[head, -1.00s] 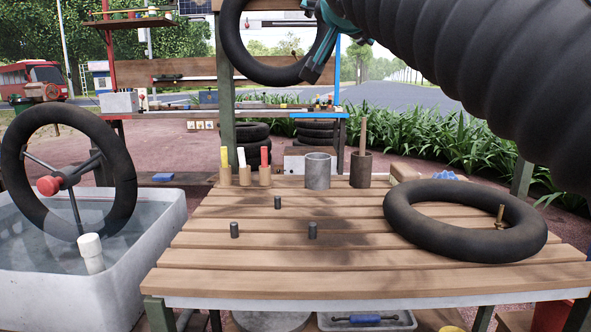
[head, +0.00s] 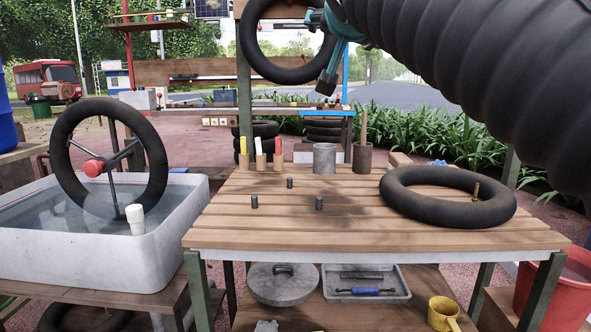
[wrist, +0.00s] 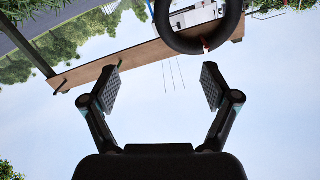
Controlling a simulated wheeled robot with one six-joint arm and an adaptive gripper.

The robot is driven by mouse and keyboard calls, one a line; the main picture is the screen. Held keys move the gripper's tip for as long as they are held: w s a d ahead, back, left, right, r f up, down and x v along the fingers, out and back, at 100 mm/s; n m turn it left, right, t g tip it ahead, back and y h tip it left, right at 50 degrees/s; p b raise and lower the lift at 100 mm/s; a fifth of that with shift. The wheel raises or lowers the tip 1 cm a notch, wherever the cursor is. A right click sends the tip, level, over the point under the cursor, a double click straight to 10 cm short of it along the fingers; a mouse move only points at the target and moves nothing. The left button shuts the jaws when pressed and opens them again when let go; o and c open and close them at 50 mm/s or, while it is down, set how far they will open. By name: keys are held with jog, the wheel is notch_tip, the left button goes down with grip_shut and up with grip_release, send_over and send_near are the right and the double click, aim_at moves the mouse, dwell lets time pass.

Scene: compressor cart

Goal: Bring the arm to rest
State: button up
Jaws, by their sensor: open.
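My gripper (head: 327,82) is raised above the far side of the slatted wooden table (head: 300,238), at the end of my dark ribbed arm. In the wrist view its two fingers (wrist: 160,88) stand wide apart with nothing between them. A hanging black tube (head: 257,62) is behind and left of the gripper in the head view; it also shows at the top of the wrist view (wrist: 166,38). I cannot tell how far the gripper is from it.
A black inner tube (head: 400,208) lies on the table's right. A water tub (head: 90,248) with a wheel is left.

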jog(key=s+f+n+g, duration=0.3)
jog(key=f+n+g, duration=0.25)
jog(key=f, duration=1.85)
jog(key=s+d+f+g+p, duration=0.1)
jog(key=s+d+f+g, duration=0.2)
jog(key=s+f, duration=0.7)
jog(key=s+d+f+m+g+y+p, duration=0.1)
jog(key=s+d+f, duration=0.4)
jog(key=s+f, duration=0.6)
jog(key=shift+d+f+g+p, duration=0.15)
jog(key=shift+f+g+p, duration=0.55)
jog(key=shift+g, duration=0.45)
jog(key=shift+m, duration=0.25)
